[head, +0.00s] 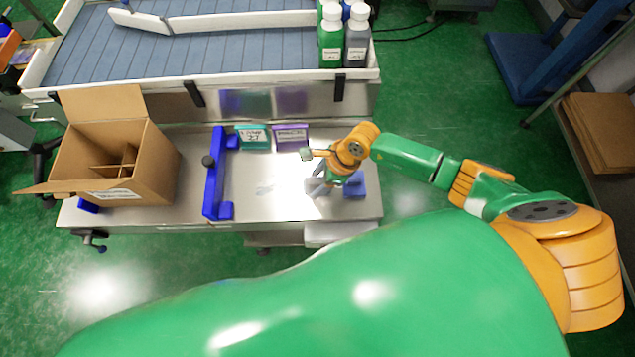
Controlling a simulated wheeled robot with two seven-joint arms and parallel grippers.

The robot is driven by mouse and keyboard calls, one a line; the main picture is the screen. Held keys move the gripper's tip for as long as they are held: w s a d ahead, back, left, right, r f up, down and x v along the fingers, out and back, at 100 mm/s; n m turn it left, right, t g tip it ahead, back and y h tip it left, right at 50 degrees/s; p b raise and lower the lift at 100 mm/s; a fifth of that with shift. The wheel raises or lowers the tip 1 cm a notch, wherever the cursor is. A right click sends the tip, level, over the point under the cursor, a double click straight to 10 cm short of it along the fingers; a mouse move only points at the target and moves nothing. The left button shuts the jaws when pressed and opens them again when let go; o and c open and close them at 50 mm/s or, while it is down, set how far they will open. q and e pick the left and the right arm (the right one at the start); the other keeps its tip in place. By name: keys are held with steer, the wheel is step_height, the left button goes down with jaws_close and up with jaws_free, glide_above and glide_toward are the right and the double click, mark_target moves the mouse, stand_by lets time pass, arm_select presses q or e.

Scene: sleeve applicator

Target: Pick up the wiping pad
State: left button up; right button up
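My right gripper (317,185) is low over the right part of the steel table (270,185), with its grey fingers pointing down. The fingers are small and partly hidden by the wrist, so I cannot tell whether they are open or shut. A blue block-like thing (356,189) is on the table just right of the fingers, partly hidden by my wrist. A small grey-green piece (306,154) shows at the wrist's left side. I cannot tell which of these, if any, is the wiping pad. My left gripper is out of view.
An open cardboard box (115,165) with dividers stands at the table's left. A blue fixture (213,180) stands mid-table. Green (331,45) and grey (357,45) bottles stand on the conveyor (190,50).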

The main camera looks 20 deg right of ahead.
mark_target(310, 184)
steer(key=c, duration=0.8)
steer(key=shift+o, duration=0.2)
steer(key=shift+r, duration=0.35)
steer(key=r, duration=0.3)
steer(key=shift+s+a+r, duration=0.1)
steer(key=shift+s+r, duration=0.15)
steer(key=shift+s, duration=0.05)
steer(key=s+a+r+p, duration=0.2)
steer(key=s+a+r, duration=0.1)
steer(key=s+r, duration=0.6)
steer(key=s, duration=0.4)
steer(key=shift+a, duration=0.3)
